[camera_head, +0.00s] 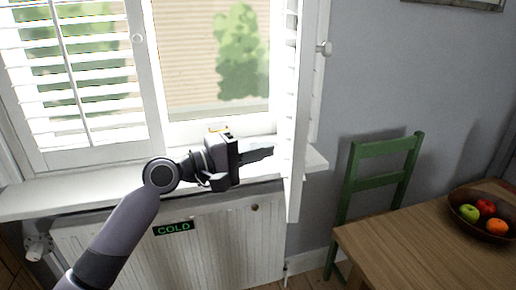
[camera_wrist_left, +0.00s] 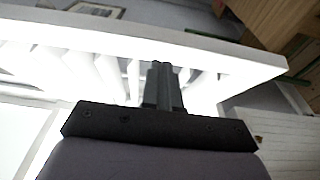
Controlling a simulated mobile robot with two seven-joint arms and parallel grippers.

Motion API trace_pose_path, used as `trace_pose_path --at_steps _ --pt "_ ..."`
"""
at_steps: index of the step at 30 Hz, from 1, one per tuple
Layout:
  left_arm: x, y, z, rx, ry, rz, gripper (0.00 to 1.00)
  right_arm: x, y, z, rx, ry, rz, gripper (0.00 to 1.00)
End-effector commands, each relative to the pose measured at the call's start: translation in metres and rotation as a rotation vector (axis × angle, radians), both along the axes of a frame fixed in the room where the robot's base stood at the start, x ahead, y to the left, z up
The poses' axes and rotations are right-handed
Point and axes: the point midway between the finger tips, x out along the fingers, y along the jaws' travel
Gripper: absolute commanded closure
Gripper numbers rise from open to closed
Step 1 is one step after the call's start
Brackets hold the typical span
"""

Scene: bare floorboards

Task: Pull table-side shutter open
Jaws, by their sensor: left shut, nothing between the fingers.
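The table-side shutter (camera_head: 292,110) is a white louvred panel on the right of the window. The other shutter (camera_head: 85,80) covers the left of the window. My right gripper is not in view.
A white sill (camera_head: 75,195) runs under the window, above a white radiator (camera_head: 225,240) with a "COLD" label. A green chair (camera_head: 385,148) and a wooden table (camera_head: 405,250) with a fruit bowl (camera_head: 462,212) stand at the right. Bare wall lies between shutter and chair.

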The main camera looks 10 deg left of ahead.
Motion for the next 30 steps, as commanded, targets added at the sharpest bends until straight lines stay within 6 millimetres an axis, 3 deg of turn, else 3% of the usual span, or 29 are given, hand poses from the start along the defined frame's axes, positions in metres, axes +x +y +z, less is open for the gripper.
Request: trace_pose_path --at_steps 12,18,24,27,30 --pt "-0.062 0.041 -0.003 0.004 0.000 0.001 1.00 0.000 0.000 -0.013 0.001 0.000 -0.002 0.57" --pt "-0.079 0.053 -0.001 0.001 0.000 0.001 1.00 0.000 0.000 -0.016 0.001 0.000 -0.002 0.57" --pt "-0.084 0.056 -0.002 0.002 0.001 0.003 1.00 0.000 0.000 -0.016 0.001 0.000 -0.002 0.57" --pt "-0.081 0.057 -0.017 0.030 -0.007 0.028 1.00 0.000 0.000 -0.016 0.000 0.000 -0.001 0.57" --pt "-0.076 0.060 -0.054 0.109 -0.028 0.089 1.00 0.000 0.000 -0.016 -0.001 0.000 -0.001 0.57"
